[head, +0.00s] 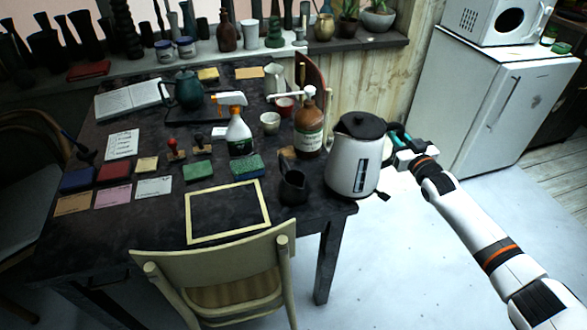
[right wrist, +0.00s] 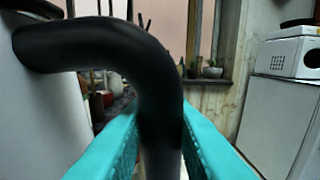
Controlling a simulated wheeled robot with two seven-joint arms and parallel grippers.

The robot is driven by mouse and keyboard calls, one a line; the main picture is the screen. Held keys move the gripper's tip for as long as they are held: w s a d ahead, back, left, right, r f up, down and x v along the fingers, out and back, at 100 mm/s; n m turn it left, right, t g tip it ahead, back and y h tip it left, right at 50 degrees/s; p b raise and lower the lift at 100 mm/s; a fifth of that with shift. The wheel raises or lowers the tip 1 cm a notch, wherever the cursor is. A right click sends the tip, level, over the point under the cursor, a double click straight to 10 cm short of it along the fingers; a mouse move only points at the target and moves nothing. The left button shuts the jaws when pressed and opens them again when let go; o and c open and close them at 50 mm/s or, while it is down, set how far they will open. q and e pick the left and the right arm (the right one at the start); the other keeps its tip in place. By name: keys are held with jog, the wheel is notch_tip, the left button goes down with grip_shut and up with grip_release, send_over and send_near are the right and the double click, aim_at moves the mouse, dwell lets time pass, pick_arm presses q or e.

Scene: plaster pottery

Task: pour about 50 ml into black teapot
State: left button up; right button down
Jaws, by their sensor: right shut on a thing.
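A white electric kettle (head: 352,165) with a black lid and a level window is upright at the table's right front corner. I cannot tell if its base touches the table. My right gripper (head: 402,138) is shut on its black handle; in the right wrist view the teal fingers sit either side of the handle (right wrist: 110,45). A small black pouring vessel (head: 293,187) stands left of the kettle, at the table's front right. A dark teal-black teapot (head: 187,90) stands at the back left of the table. The inside of either vessel is hidden. My left gripper is not in view.
A brown bottle (head: 309,130) with a white pump stands behind the small black vessel. A white spray bottle (head: 239,135), cups and stamps fill the middle. A framed black board (head: 228,212) lies in front. A chair (head: 218,270) stands at the front edge.

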jog(key=shift+r, duration=0.4)
